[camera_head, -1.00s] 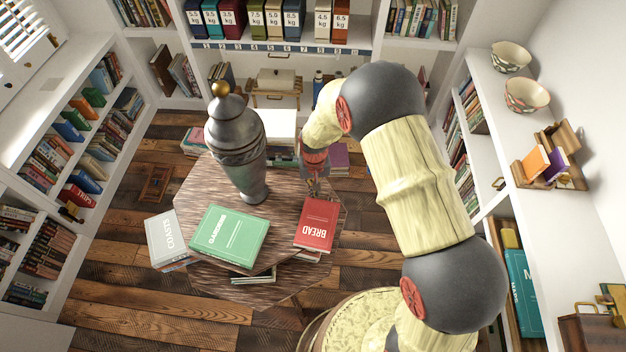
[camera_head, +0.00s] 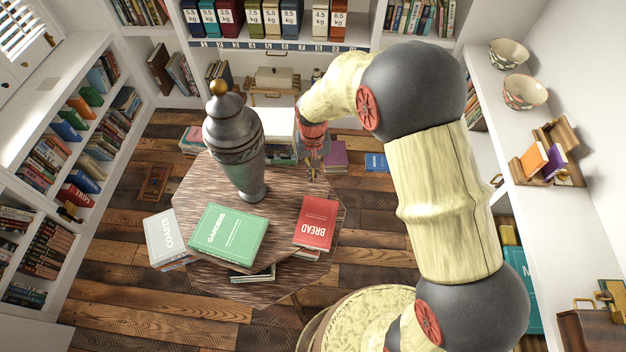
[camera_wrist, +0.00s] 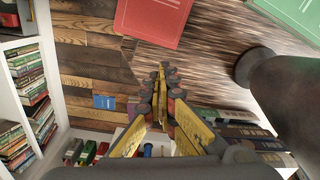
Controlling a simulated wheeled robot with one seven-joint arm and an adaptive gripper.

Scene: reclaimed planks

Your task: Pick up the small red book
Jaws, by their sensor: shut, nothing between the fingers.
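A grey urn with a gold knob (camera_head: 238,150) stands left of my gripper. A green book (camera_head: 229,234) and a grey book (camera_head: 166,240) lie left of the red one. A blue book (camera_head: 376,162) and a purple book (camera_head: 335,155) lie beyond the table.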

